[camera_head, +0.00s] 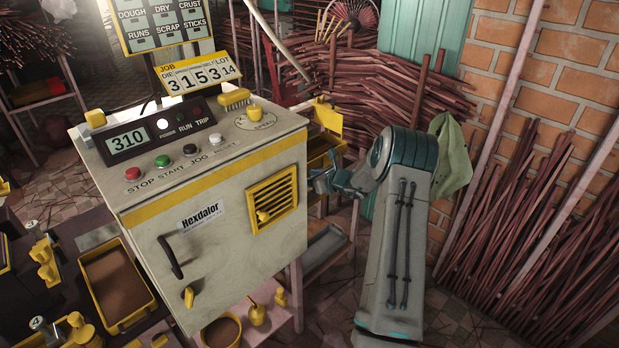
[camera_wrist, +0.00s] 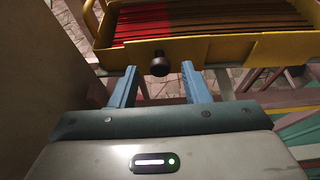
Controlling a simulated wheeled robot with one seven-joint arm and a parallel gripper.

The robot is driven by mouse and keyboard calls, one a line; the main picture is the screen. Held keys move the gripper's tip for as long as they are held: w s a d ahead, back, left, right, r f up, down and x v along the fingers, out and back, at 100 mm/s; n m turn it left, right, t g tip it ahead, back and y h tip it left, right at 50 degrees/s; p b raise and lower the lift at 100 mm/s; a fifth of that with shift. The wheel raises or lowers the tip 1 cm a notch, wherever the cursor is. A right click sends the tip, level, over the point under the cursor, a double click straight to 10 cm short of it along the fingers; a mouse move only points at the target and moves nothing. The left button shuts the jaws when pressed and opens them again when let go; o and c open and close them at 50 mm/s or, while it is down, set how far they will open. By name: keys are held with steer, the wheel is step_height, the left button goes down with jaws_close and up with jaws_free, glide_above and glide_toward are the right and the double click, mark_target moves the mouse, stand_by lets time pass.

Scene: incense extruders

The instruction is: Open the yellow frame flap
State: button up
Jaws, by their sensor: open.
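A yellow frame (camera_wrist: 215,50) with a low front panel and a dark round knob (camera_wrist: 159,63) shows at the top of the wrist view. Red and brown sticks lie behind the panel. My gripper (camera_wrist: 159,72) is open, with its two blue fingers pointing at the panel and the knob between their tips in the picture. I cannot tell whether the fingers reach the knob. In the head view my gripper (camera_head: 324,182) is just right of the grey cabinet, by the yellow frame (camera_head: 327,117), which the cabinet and my arm partly hide.
The grey Hexdalor cabinet (camera_head: 150,225), with a yellow-framed vent (camera_head: 272,200), stands close to the left of my gripper. Its side wall (camera_wrist: 45,70) fills the wrist view's left. Bundles of brown sticks (camera_head: 400,95) lie behind. Tiled floor shows at lower right.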

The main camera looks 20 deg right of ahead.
steer(key=shift+w+a+f, duration=0.1)
steer(key=shift+w, duration=0.1)
jaws_close()
steer(key=shift+s+f+b, duration=0.1)
steer(key=shift+f+b, duration=0.05)
steer(key=shift+b, duration=0.35)
